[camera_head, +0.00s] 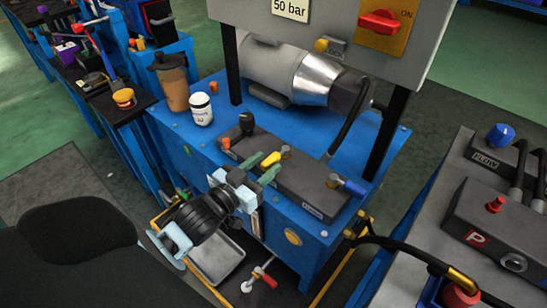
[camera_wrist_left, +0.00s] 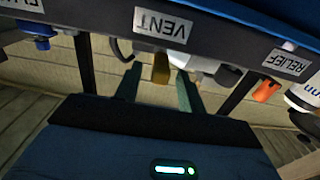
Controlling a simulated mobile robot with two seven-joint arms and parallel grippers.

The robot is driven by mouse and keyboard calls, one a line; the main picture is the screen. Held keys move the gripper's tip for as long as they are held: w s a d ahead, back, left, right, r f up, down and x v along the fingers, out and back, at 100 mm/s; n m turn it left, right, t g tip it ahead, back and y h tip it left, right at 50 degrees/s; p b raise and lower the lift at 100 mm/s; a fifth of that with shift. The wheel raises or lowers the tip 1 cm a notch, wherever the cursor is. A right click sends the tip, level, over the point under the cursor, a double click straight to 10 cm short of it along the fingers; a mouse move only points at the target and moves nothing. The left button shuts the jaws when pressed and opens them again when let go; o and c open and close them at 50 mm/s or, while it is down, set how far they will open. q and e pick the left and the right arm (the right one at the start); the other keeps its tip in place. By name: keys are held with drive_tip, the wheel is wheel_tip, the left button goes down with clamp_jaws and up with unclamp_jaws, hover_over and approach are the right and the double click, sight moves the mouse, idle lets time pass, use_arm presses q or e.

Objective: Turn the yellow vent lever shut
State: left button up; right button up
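The yellow vent lever (camera_head: 271,159) sticks out from the middle of the dark valve block (camera_head: 300,183) on the blue stand. In the left wrist view the yellow lever (camera_wrist_left: 161,68) shows just under the VENT label (camera_wrist_left: 163,26). My left gripper (camera_head: 261,168) is at the front of the block, with its green fingertips close to the lever. In the left wrist view the gripper (camera_wrist_left: 159,88) is open, one finger on each side of the lever, with a visible gap to both. My right gripper is not in view.
An orange lever (camera_head: 226,142), also beside the RELIEF label (camera_wrist_left: 288,62), and a blue lever (camera_head: 352,187) flank the yellow one. A black knob (camera_head: 247,122) stands on the block. A white bottle (camera_head: 201,109) and a brown cup (camera_head: 172,85) stand behind, left. A black hose (camera_head: 350,117) drops at right.

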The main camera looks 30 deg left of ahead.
sight(278, 153)
use_arm(q)
drive_tip(key=shift+w+d, duration=0.15)
drive_tip(key=shift+w, duration=0.8)
drive_tip(key=shift+w+d, duration=0.1)
drive_tip(key=shift+w, duration=0.8)
clamp_jaws()
